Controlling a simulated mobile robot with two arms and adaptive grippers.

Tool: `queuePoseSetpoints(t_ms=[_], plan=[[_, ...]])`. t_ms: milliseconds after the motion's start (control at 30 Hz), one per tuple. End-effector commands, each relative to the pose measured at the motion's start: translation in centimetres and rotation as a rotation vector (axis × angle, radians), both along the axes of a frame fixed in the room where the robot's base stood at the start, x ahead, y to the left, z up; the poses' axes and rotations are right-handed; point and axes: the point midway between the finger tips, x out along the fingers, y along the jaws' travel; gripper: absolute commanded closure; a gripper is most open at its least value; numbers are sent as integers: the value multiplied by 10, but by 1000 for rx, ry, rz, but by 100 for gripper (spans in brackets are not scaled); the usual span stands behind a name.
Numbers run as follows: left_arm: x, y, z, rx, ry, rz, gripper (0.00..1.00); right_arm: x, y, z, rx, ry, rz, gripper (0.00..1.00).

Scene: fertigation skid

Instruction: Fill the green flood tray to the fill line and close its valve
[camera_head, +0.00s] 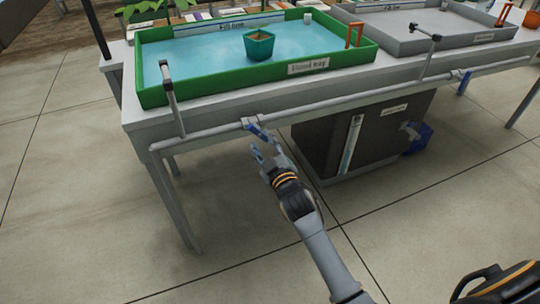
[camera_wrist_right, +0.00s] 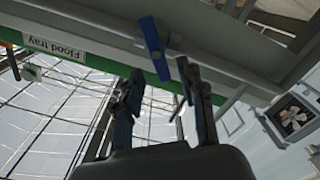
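The green flood tray (camera_head: 158,95) stands on the bench at the upper left in the head view, with blue water (camera_head: 200,58) across its floor. A "Fill line" label and stripe (camera_head: 231,26) run along its back wall; I cannot tell exactly how the water meets the stripe. The tray's blue valve handle (camera_head: 258,131) sits on the pipe below the front edge, slanting across it. It also shows in the right wrist view (camera_wrist_right: 150,36). My right gripper (camera_head: 264,152) is open just below the handle, fingers apart and empty, seemingly not touching it. My left gripper is not in view.
A teal pot (camera_head: 259,45) stands in the water. A grey tray (camera_head: 410,45) sits to the right, with another blue valve handle (camera_head: 465,80) on the pipe (camera_head: 350,102). A dark tank (camera_head: 375,135) with a level gauge stands under the bench. Floor in front is clear.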

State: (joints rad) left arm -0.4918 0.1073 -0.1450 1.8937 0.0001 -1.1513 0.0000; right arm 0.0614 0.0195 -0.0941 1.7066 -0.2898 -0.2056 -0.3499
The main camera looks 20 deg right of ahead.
Motion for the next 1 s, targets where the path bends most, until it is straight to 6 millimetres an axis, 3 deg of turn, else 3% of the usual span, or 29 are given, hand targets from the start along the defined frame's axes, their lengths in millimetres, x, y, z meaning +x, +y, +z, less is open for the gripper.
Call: queuePoseSetpoints(t_ms=[200,367,1000], plan=[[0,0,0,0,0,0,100,-42,-1,-1,0,1,0,60],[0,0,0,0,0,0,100,-58,-2,0,-1,1,1,60],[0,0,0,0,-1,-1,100,-62,-2,0,-1,-1,1,60]])
